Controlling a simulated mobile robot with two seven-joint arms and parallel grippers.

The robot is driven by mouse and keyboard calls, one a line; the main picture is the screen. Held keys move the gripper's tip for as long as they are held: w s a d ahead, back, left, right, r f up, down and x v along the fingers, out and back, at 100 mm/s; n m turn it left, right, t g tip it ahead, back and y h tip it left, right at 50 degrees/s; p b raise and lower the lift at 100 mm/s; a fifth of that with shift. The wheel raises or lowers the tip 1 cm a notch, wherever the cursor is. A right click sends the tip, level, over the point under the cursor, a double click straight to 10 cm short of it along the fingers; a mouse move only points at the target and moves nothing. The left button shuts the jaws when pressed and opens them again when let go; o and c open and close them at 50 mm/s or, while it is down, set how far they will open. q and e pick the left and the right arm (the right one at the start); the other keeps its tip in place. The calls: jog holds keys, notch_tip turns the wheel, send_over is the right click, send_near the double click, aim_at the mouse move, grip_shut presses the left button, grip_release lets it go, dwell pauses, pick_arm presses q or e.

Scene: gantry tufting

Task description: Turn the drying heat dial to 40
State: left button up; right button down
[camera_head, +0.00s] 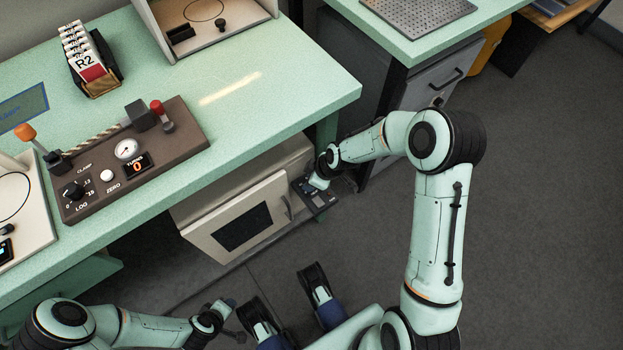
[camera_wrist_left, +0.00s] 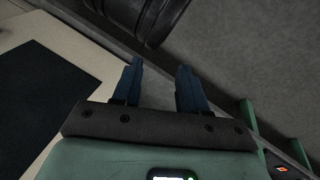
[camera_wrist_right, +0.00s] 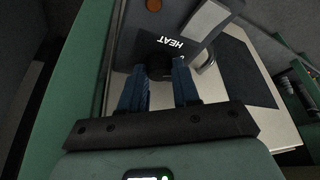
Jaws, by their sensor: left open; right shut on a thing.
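The drying cabinet (camera_head: 210,232) is a cream box with a dark window, under the green bench. Its dark control panel (camera_head: 322,203) is at its right side and also shows in the right wrist view (camera_wrist_right: 128,45), with the white word HEAT. The black heat dial (camera_wrist_right: 158,66) is between the fingertips of my right gripper (camera_wrist_right: 159,72), which is shut on it. The dial's pointer and numbers are hidden or too small to read. My left gripper (camera_wrist_left: 158,75) is open and empty; in the head view it hangs low (camera_head: 228,306), in front of the cabinet.
An orange round part (camera_wrist_right: 154,5) and a pale grey rectangle (camera_wrist_right: 208,20) are on the panel near the dial. The cabinet door handle (camera_head: 287,208) is close to my right gripper. A brown winding console (camera_head: 185,140) stands on the bench. The floor (camera_head: 550,200) at the right is clear.

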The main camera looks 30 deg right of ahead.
jog(key=shift+a+m+t+h, duration=0.15)
jog(key=shift+m+t+h, duration=0.15)
jog(key=shift+m, duration=0.6)
jog(key=m+h+p, duration=0.1)
jog(key=m+p, duration=0.2)
jog(key=m, duration=0.1)
jog(key=m+h+p, duration=0.2)
jog(key=m+p, duration=0.1)
jog(key=shift+a+r+m+t, duration=0.1)
jog(key=shift+m+t, duration=0.2)
jog(key=shift+m, duration=0.1)
pick_arm(q)
jog(key=s+d+r+g+h+p, duration=0.1)
jog(key=s+d+r+g+p, duration=0.1)
jog(key=s+r, duration=0.6)
jog(key=shift+s+d+r+m+g, duration=0.35)
jog(key=shift+s+d+g, duration=0.25)
jog(key=shift+s+d, duration=0.4)
pick_arm(e)
jog(key=shift+m+h, duration=0.3)
jog(key=shift+m, duration=0.7)
pick_arm(q)
jog(key=shift+w+d+r, duration=0.1)
jog(key=shift+d, duration=0.05)
pick_arm(e)
jog(key=c, duration=0.8)
grip_release()
jog(key=shift+c, duration=0.2)
